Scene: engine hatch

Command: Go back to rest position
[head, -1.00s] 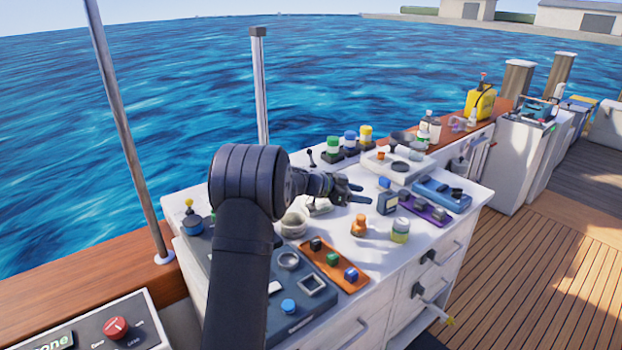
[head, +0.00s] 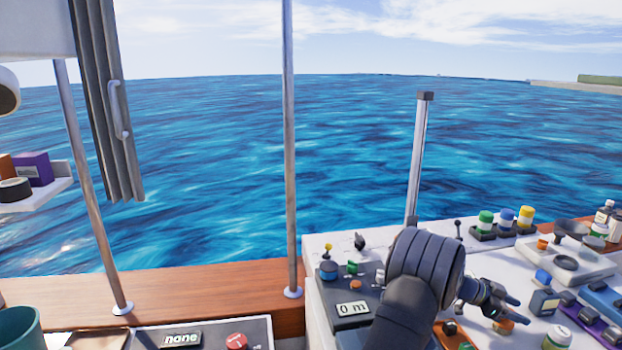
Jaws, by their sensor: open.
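My gripper (head: 516,312) is at the end of my dark arm, over the white worktop (head: 317,247) at the lower right of the head view. Its two dark fingers point right and stand apart, with nothing seen between them. An orange bottle (head: 503,326) shows just below the fingers. I cannot tell if they touch it. My arm hides part of the worktop.
A panel reading "0 m" (head: 352,309) lies left of my arm. Green, blue and yellow capped jars (head: 506,219) stand behind the gripper. A metal post (head: 420,160) rises behind my arm, and a thin pole (head: 289,150) stands farther left. A console (head: 180,339) is at lower left.

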